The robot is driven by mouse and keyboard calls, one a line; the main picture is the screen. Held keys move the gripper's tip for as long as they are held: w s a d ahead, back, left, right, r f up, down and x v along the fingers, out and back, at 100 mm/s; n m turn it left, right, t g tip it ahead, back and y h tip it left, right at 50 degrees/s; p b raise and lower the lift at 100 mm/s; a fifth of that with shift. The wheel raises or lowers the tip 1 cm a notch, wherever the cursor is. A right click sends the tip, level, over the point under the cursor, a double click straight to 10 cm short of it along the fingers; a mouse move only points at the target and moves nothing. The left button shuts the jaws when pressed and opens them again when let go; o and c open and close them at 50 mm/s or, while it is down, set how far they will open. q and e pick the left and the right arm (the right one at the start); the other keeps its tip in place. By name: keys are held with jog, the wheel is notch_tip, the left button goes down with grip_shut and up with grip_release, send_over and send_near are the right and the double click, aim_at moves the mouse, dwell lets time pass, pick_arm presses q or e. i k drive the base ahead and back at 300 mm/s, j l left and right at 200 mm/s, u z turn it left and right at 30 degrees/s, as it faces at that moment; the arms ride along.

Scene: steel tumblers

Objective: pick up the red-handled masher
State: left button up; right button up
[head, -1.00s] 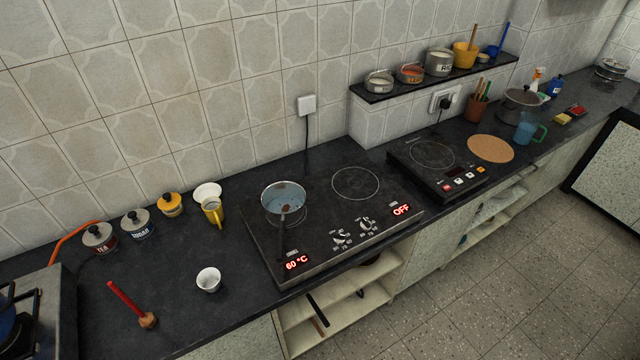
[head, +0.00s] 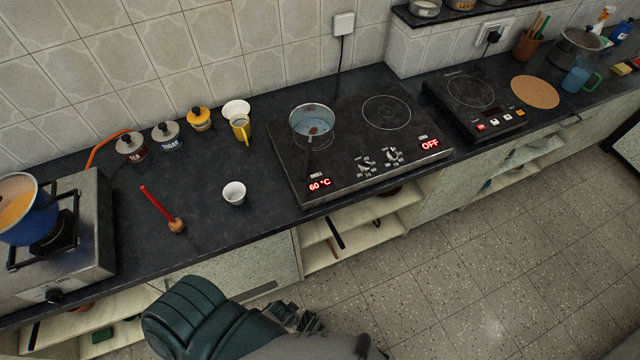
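The red-handled masher (head: 158,205) lies on the dark counter (head: 205,165) at the left of the head view. Its red handle points up and left, and its brownish head is at the lower right, near the counter's front edge. A dark green arm part of mine is at the bottom of the view, in front of the counter and below the masher. A small grey and black mechanism (head: 296,318) at its right end may be a gripper, but its fingers cannot be made out. No other gripper shows. Nothing touches the masher.
A white cup (head: 234,193) stands right of the masher. A gas stove with a blue pot (head: 28,215) is at its left. Jars, a yellow mug (head: 240,127) and a white bowl stand behind. A cooktop (head: 350,135) with a pan is further right.

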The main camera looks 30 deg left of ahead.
aim_at(177, 225)
jog(key=k+j+u, duration=0.15)
jog(key=u, duration=2.1)
jog(key=z, duration=1.35)
jog(key=u, duration=1.3)
